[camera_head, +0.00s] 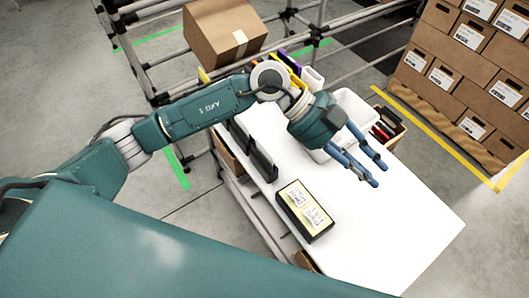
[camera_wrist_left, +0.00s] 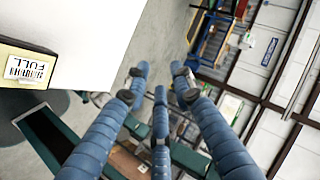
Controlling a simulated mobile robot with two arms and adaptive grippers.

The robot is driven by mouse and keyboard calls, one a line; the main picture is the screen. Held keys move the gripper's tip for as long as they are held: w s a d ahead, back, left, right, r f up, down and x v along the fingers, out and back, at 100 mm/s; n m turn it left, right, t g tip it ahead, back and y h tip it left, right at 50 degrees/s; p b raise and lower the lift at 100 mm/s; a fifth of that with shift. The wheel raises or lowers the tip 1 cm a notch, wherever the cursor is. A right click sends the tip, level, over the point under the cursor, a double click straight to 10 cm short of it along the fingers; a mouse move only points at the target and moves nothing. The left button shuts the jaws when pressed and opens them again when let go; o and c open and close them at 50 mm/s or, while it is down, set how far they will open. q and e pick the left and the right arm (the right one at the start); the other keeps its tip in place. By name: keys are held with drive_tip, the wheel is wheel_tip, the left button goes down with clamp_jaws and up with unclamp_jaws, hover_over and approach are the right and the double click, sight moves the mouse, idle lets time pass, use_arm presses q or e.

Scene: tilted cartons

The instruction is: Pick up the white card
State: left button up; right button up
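Two small white cards lie on the yellowish top of a dark box (camera_head: 305,226) near the front edge of the white table. One card (camera_head: 297,196) is on the upper left, the other card (camera_head: 316,217) on the lower right. In the left wrist view a white card (camera_wrist_left: 27,69) reading "FULL" shows at the left edge. My left gripper (camera_head: 373,173) is open and empty above the table, up and to the right of the cards. Its blue fingers (camera_wrist_left: 158,78) stand apart in the left wrist view. My right gripper is not in view.
The white table (camera_head: 400,230) is clear right of the dark box. A white bin (camera_head: 356,106) and dark holders (camera_head: 262,164) stand farther back. A tilted carton (camera_head: 225,34) rests on the pipe rack. Stacked cartons (camera_head: 460,75) stand at the right.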

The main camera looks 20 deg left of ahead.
use_arm(q)
drive_tip(key=w+a+f+n+t+y, duration=0.1)
drive_tip(key=w+a+f+y, duration=0.2)
drive_tip(key=a, duration=0.3)
drive_tip(key=w+a+f+n+y, duration=0.1)
drive_tip(key=w+a+f+y, duration=0.1)
drive_tip(key=a+f+y, duration=0.35)
drive_tip(key=n+y+p, duration=0.1)
drive_tip(key=n+y, duration=0.1)
drive_tip(key=y, duration=0.1)
hover_over(264, 149)
wheel_tip(264, 149, down, 3)
drive_tip(key=shift+t, duration=0.4)
wheel_tip(264, 149, down, 5)
drive_tip(key=shift+r+p, duration=0.15)
drive_tip(key=shift+p, duration=0.8)
drive_tip(key=shift+f, duration=0.4)
clamp_jaws()
